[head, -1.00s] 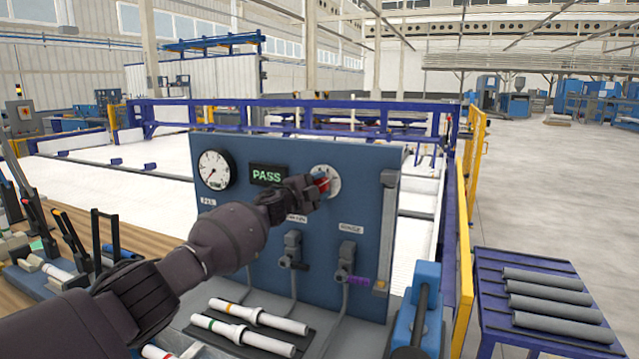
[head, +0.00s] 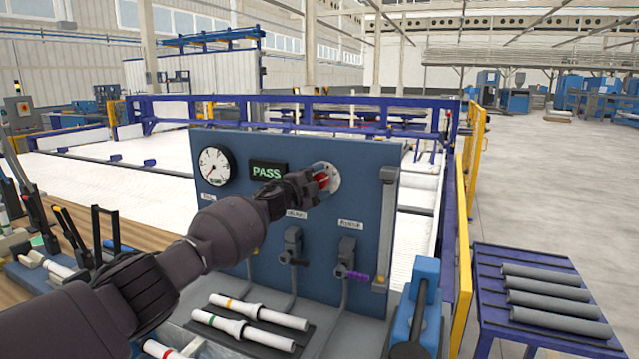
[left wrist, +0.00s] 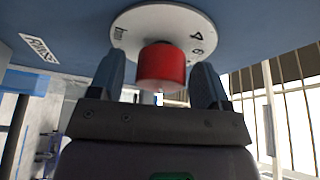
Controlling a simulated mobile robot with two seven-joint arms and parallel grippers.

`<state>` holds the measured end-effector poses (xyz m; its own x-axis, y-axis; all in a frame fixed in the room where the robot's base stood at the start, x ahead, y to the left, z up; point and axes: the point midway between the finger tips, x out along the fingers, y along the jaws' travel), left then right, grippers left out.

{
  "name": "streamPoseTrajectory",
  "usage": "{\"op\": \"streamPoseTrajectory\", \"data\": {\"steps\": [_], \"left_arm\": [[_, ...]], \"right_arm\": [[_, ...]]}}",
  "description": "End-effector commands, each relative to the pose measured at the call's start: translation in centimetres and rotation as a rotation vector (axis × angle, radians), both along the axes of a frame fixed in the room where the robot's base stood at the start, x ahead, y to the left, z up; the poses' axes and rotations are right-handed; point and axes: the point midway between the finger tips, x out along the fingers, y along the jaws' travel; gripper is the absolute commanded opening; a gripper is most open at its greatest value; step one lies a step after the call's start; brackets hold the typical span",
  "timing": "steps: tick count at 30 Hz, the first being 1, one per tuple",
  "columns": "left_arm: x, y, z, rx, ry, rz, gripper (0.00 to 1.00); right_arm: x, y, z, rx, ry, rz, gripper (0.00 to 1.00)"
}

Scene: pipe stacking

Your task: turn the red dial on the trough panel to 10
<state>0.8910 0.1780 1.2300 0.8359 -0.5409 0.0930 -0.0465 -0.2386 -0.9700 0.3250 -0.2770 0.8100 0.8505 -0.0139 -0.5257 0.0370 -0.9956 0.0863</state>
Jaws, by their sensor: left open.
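The red dial (head: 322,180) sits on a white round scale plate (head: 334,174) at the upper right of the blue trough panel (head: 370,215). In the left wrist view the red dial (left wrist: 161,67) stands out from the white scale plate (left wrist: 165,22), where a 4 and a 6 can be read. My left gripper (head: 316,186) is at the dial. In the left wrist view its fingers (left wrist: 160,85) are spread, one on each side of the dial, with small gaps. The dial's pointer setting cannot be told. My right gripper is not in view.
A gauge (head: 215,167) and a green PASS display (head: 268,172) are left of the dial. Two valves (head: 346,258) with hoses are below it. White pipes (head: 255,315) lie in front of the panel. Grey pipes (head: 550,290) lie on a blue rack at right.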

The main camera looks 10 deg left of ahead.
Motion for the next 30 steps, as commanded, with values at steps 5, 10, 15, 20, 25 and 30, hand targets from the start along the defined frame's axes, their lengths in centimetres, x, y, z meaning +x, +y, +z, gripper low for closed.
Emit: {"op": "streamPoseTrajectory", "data": {"steps": [5,10,15,20,25,30], "left_arm": [[-0.2,0.1,0.0,-0.001,-0.001,0.0,0.71],[-1.0,0.8,0.1,0.0,-0.001,0.0,0.71],[-2.6,1.7,-0.1,0.001,-0.001,-0.001,0.71],[-4.2,2.8,-0.4,0.0,0.0,0.0,0.71],[-6.0,4.0,-0.6,0.002,-0.001,0.0,0.71],[-7.7,5.1,-0.9,0.001,0.001,0.0,0.71]], "right_arm": [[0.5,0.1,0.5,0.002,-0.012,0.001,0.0],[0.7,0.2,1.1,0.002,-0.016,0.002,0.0],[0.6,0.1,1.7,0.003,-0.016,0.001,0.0],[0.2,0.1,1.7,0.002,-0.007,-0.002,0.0],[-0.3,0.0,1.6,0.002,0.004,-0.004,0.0],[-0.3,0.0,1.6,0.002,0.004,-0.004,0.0]]}}
